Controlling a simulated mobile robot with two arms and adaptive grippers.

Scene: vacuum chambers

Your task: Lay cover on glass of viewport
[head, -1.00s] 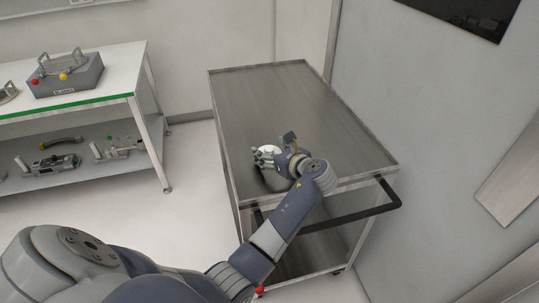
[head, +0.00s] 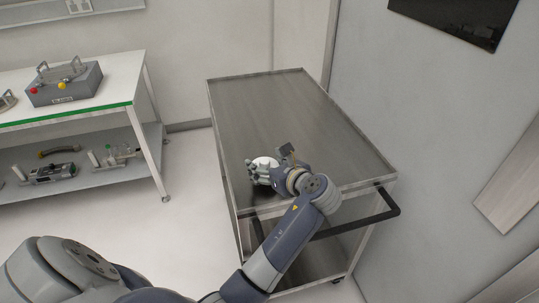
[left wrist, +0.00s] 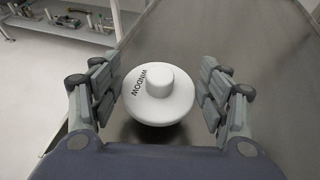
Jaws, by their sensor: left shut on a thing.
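The cover is a round white disc with a raised knob and dark lettering that appears to read WINDOW. It shows in the left wrist view (left wrist: 158,108) and, small and partly hidden by the fingers, in the head view (head: 265,161). My left gripper (head: 260,173) is shut on the cover, with fingers at both sides of the disc in the left wrist view. It is over the near part of the steel cart top; I cannot tell how high the cover is above it. No viewport glass is recognisable. My right gripper is not in view.
The steel cart (head: 270,105) has a bare top with a raised rim and a black push handle (head: 372,216) at its near right. A white bench (head: 115,80) at the left carries a grey box (head: 64,86) and has equipment on its lower shelf. A wall stands close right.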

